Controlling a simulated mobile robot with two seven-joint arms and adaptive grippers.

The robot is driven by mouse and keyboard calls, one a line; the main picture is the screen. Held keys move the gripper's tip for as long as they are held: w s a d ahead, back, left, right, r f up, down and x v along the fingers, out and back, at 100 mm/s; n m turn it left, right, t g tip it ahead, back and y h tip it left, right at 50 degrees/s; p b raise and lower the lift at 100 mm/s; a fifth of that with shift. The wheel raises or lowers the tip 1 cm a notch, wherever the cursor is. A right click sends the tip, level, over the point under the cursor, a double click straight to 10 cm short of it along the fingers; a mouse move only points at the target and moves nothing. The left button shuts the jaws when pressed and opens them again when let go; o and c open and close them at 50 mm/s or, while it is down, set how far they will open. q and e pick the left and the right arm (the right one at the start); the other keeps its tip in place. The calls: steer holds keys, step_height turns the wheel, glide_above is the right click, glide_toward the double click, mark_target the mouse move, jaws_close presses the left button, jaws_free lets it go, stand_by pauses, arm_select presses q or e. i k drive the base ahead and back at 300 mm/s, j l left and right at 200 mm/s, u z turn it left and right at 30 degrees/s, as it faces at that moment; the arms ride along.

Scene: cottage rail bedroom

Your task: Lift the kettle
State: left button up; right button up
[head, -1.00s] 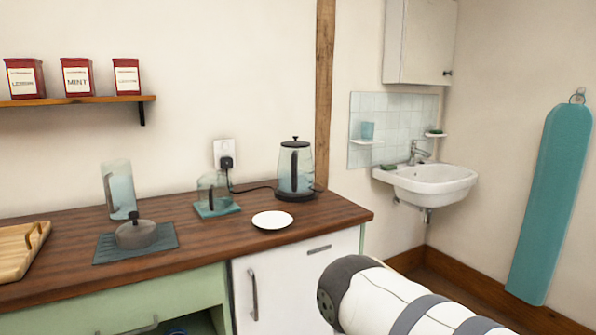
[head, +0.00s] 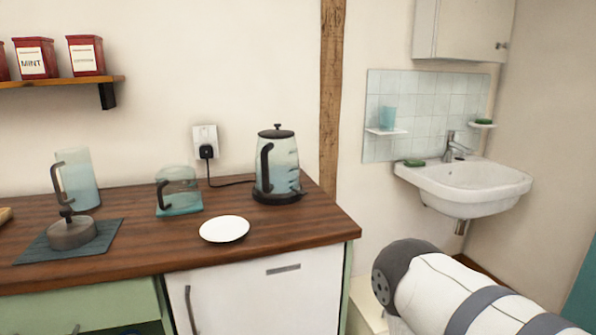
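The kettle (head: 279,168) is a clear bluish glass jug with a black lid, a black handle on its left side and a black base. It stands upright at the back right of the wooden counter, near the wall. A black cord runs from its base to a plug in the wall socket (head: 206,141). A white and grey arm link of mine comes in from the lower right, with no fingers showing. Neither of my grippers is in view.
A white plate (head: 224,229) lies in front of the kettle. A glass pot (head: 178,192), a glass pitcher (head: 77,180) and a small grey lidded pot (head: 72,232) stand left on the counter (head: 135,246). A sink (head: 468,185) hangs on the right wall.

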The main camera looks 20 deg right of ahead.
mark_target(277, 161)
steer(key=i+l, duration=0.1)
steer(key=l, duration=0.6)
steer(key=i+l, duration=0.1)
steer(key=l, duration=0.65)
steer(key=i+l, duration=0.1)
steer(key=l, duration=0.6)
steer(key=i+l+u, duration=0.1)
steer(key=l, duration=0.6)
steer(key=i+l, duration=0.1)
steer(key=l, duration=0.65)
steer(key=i+j, duration=0.15)
steer(key=j, duration=0.15)
steer(key=i+j, duration=0.15)
steer(key=j, duration=0.15)
